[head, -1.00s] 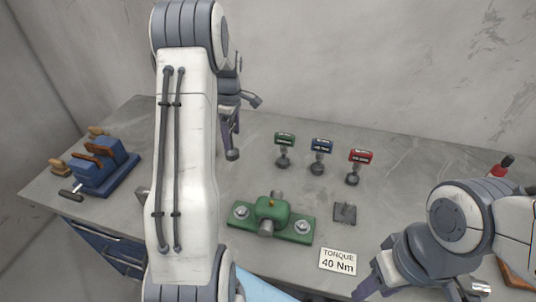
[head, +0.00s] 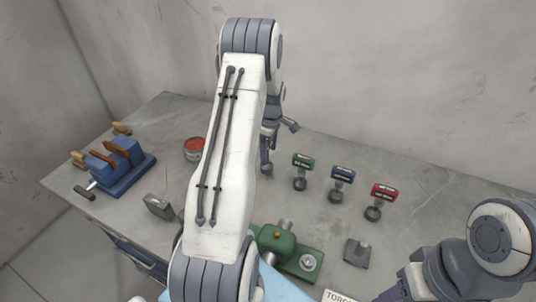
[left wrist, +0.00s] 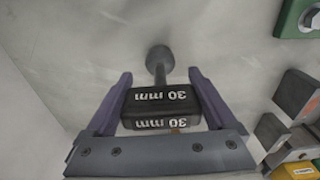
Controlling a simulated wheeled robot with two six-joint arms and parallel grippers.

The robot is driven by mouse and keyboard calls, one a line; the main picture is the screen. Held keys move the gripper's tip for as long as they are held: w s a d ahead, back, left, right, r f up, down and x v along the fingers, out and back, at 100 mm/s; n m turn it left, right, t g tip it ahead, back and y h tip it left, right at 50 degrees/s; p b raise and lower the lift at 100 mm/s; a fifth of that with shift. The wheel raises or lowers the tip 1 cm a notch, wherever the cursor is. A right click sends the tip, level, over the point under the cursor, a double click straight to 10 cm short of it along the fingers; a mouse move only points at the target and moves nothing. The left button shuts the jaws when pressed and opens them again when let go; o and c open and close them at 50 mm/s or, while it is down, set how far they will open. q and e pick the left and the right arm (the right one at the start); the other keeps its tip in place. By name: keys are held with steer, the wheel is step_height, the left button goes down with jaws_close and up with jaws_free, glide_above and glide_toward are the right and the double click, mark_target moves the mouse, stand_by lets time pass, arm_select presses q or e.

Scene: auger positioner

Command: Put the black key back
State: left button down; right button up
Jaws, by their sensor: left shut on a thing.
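The black key, marked "30 mm", shows in the left wrist view (left wrist: 160,108) with its stem and round dark end pointing away from me. My left gripper (head: 267,148) is shut on its black head, with a finger on each side. In the head view the key's round end (head: 267,169) hangs below the gripper, in line with the left end of the key row. I cannot tell whether it touches the table. My right gripper (head: 398,291) is only partly in view at the bottom edge, and its fingertips are cut off.
Green (head: 303,160), blue (head: 343,173) and red (head: 384,191) keys stand upright in a row to the right. A green fixture (head: 277,242) and grey block (head: 357,252) are nearer. A blue vise (head: 125,174) and red-topped tin (head: 194,149) are left.

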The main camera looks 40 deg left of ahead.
mark_target(268, 169)
arm_select(q)
step_height(268, 169, down, 2)
steer(key=shift+f, duration=0.15)
